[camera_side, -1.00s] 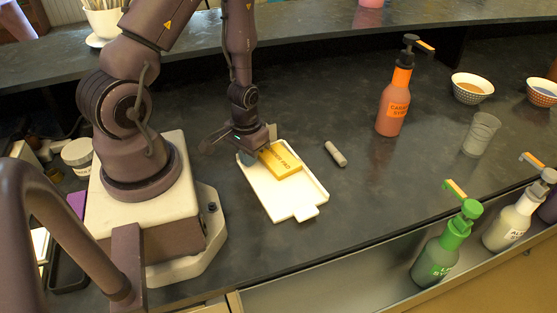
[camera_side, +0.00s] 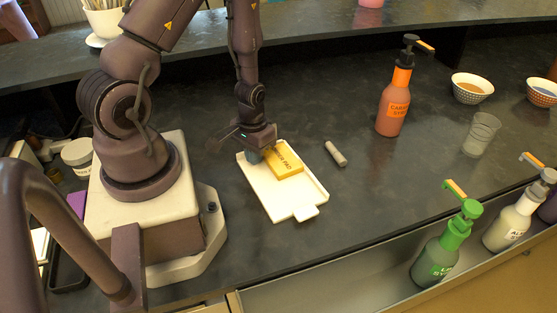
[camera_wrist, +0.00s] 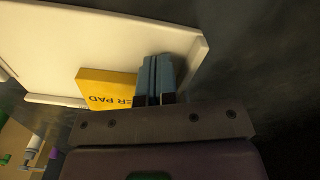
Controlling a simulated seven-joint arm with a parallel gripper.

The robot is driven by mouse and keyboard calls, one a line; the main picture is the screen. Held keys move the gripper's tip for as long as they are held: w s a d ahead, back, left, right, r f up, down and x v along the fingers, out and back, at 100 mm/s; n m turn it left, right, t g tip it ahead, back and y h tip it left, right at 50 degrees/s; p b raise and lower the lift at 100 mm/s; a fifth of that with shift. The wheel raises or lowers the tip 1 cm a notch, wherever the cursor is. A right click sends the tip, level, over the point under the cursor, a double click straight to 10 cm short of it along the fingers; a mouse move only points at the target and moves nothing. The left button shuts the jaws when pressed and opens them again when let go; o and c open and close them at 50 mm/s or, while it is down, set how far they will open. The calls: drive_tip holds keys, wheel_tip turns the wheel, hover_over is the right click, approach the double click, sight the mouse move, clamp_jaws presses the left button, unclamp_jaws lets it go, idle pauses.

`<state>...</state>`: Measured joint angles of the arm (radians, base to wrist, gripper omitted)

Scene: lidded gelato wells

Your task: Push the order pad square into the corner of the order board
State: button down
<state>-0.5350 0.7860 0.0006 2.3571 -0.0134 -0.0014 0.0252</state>
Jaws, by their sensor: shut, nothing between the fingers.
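The yellow order pad (camera_side: 285,160) lies on the white order board (camera_side: 277,206), near the board's far end in the side view. Its lettering is partly covered by my gripper. The wrist view also shows the pad (camera_wrist: 105,85) and the board (camera_wrist: 95,40) with its raised rim. My gripper (camera_side: 254,157) is shut and empty, its blue-grey fingers pointing down over the board at the pad's left side. In the wrist view the fingertips (camera_wrist: 156,70) are right beside the pad's end; I cannot tell if they touch it.
A small grey cylinder (camera_side: 335,153) lies on the dark counter (camera_side: 380,190) right of the board. An orange syrup bottle (camera_side: 394,100) stands farther back. A clear cup (camera_side: 481,134) and green bottle (camera_side: 446,245) are to the right. Counter around the board is mostly clear.

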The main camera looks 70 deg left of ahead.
drive_tip(key=shift+s, duration=0.3)
drive_tip(key=shift+r, duration=3.5)
drive_tip(key=shift+s+d, duration=0.1)
drive_tip(key=shift+s+d+g, duration=0.2)
drive_tip(key=shift+s+g, duration=0.1)
drive_tip(key=d+r+m+t, duration=0.2)
drive_tip(key=d+r, duration=0.2)
drive_tip(key=r, duration=0.5)
drive_tip(key=d+r+m+t, duration=0.2)
drive_tip(key=d+r, duration=0.2)
drive_tip(key=r, duration=0.5)
drive_tip(key=s+d+r+m+t, duration=0.1)
drive_tip(key=d+r, duration=0.3)
drive_tip(key=r, duration=0.5)
drive_tip(key=shift+d+m+t, duration=0.3)
drive_tip(key=shift+m+t, duration=0.2)
drive_tip(key=shift+t, duration=0.1)
drive_tip(key=shift+f, duration=0.1)
